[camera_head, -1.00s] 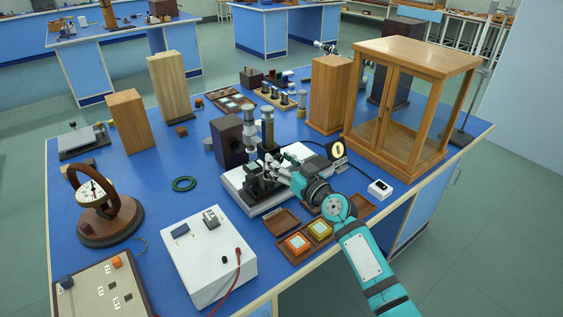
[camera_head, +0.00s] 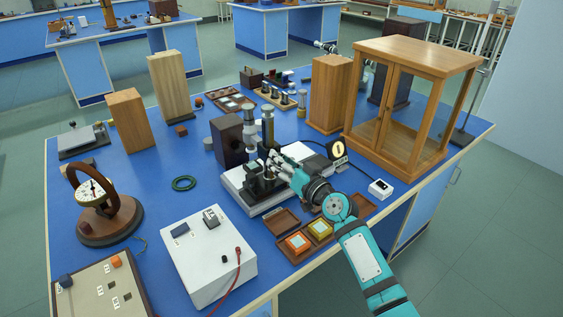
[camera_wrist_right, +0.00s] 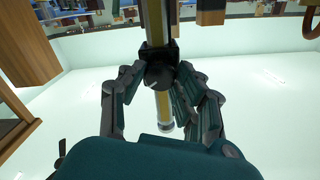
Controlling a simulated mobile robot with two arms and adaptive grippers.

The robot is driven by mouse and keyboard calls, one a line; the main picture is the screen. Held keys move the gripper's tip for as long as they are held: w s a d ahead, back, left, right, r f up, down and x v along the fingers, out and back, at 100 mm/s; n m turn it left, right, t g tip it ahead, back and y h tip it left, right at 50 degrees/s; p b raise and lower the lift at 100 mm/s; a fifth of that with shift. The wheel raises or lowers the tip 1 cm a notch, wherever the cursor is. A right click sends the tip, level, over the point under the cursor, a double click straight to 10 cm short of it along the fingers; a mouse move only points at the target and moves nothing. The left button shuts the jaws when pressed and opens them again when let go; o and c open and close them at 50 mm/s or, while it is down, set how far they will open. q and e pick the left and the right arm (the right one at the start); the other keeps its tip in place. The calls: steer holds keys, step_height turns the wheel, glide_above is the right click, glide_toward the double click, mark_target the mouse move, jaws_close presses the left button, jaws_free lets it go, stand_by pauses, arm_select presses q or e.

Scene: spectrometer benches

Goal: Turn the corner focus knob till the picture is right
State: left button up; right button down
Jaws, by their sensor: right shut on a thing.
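The microscope-like instrument (camera_head: 268,128) stands on a white base plate (camera_head: 233,184) in the middle of the blue bench. My right gripper (camera_head: 272,163) reaches it from the lower right and is shut at its lower part. In the right wrist view, the fingers (camera_wrist_right: 160,88) close from both sides around a dark round focus knob (camera_wrist_right: 158,75) with a pale mark on its face. A pale tube (camera_wrist_right: 164,112) shows below the knob. My left gripper is not in view.
A glass-fronted wooden cabinet (camera_head: 412,100) stands right of the arm. A dark block (camera_head: 228,140) is close left of the instrument. Small trays (camera_head: 298,242) lie in front, with a white box (camera_head: 208,258) at front left.

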steer(key=shift+m, duration=3.8)
steer(key=c, duration=0.9)
jaws_free()
steer(key=shift+c, duration=0.2)
steer(key=shift+s+d, duration=0.1)
steer(key=shift+d, duration=0.05)
steer(key=v, duration=1.1)
steer(key=shift+s+d, duration=0.2)
steer(key=shift+s, duration=0.15)
steer(key=shift+f, duration=0.1)
